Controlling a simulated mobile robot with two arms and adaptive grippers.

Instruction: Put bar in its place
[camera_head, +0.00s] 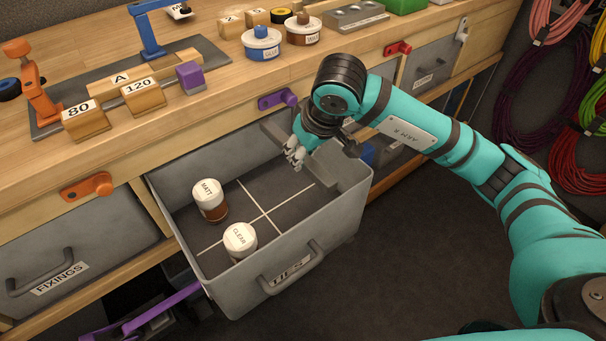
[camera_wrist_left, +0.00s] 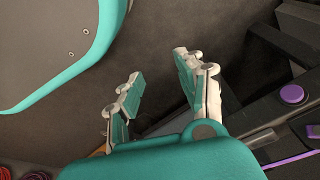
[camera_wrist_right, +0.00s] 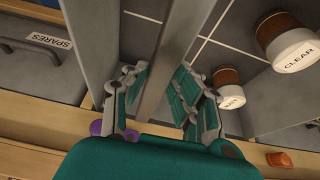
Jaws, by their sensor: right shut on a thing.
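A long grey bar (camera_wrist_right: 172,55) runs between the fingers of my right gripper (camera_wrist_right: 157,82) in the right wrist view. The right gripper (camera_head: 296,157) is shut on it, over the back right part of the open TIES drawer (camera_head: 325,255). One end of the bar (camera_head: 273,133) shows left of the gripper; much of the rest is hidden by the hand. I cannot tell whether the bar touches the drawer. White lines cross on the drawer floor. My left gripper (camera_wrist_left: 158,82) is open and empty, shown only in the left wrist view.
A MATT jar (camera_head: 209,201) and a CLEAR jar (camera_head: 240,240) stand in the drawer's left part. The FIXINGS drawer (camera_head: 75,255) is beside it. The bench top holds sanding blocks (camera_head: 143,97) and tins (camera_head: 261,42). Coiled cords (camera_head: 590,150) hang at right. Floor right of the drawer is clear.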

